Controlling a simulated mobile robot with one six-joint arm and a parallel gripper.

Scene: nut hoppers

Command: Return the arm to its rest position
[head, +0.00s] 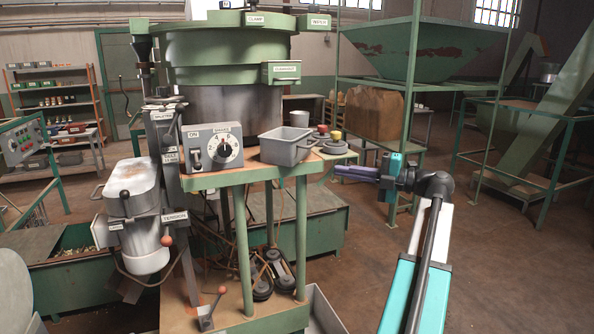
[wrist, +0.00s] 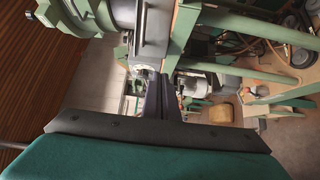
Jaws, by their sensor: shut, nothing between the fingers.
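My gripper (head: 357,173) shows in the head view right of centre, at the end of my teal and black arm. It points left, toward the green machine. Its dark fingers are together and hold nothing. In the wrist view the closed fingers (wrist: 162,97) show at the middle, above the dark gripper body. The gripper is in the air, apart from the machine's platform and the grey bin on it.
The machine (head: 225,55) carries a control box with a dial (head: 213,147) and a grey bin (head: 288,146) on its platform. Levers stand at its left. A green hopper frame (head: 411,95) is behind my arm. Open floor (head: 510,250) lies at the right.

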